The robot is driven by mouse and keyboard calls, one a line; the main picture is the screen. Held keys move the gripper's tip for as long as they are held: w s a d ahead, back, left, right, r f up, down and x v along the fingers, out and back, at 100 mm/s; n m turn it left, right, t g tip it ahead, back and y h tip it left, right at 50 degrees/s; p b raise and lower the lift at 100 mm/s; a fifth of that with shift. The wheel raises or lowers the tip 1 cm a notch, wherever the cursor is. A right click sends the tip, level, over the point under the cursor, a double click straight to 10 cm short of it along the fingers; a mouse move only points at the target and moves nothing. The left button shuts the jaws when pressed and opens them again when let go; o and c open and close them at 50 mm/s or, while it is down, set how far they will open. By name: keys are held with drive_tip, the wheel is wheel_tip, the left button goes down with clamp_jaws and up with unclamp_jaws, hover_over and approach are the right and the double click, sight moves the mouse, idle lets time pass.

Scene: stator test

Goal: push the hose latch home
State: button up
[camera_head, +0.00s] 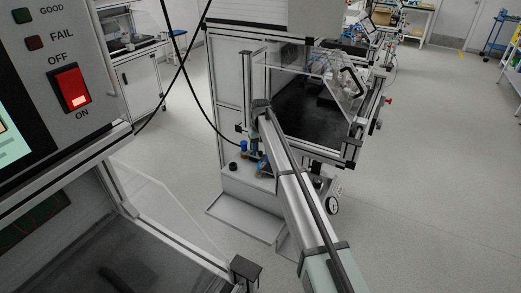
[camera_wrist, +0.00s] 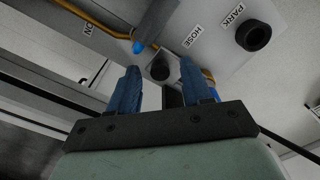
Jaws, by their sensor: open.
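In the wrist view my gripper (camera_wrist: 159,66) points at the panel with its two blue fingers apart. A dark round port (camera_wrist: 160,69) near the HOSE label (camera_wrist: 193,36) shows between the fingertips. I see nothing held; contact with the panel cannot be told. A yellow hose (camera_wrist: 90,19) runs along the panel to a blue piece (camera_wrist: 139,47) just beyond the left finger. A black bar (camera_wrist: 157,20) crosses near it. I cannot tell which part is the latch or how it sits. In the head view the gripper is not clear against the small blue parts (camera_head: 243,147).
A black round socket (camera_wrist: 254,35) sits by the PARK label (camera_wrist: 233,14). The head view shows the test cabinet (camera_head: 230,90) with a clear guard, a low tray (camera_head: 243,219) at its foot, and a control panel (camera_head: 70,85) with a red switch at left. The floor at right is clear.

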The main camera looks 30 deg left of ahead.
sight(254, 160)
clamp_jaws()
idle(0.5)
drive_tip(key=a, duration=0.3)
drive_tip(key=shift+a, duration=0.25)
unclamp_jaws()
wheel_tip(254, 160, up, 14)
idle(0.7)
drive_tip(key=shift+f, duration=0.1)
idle(0.3)
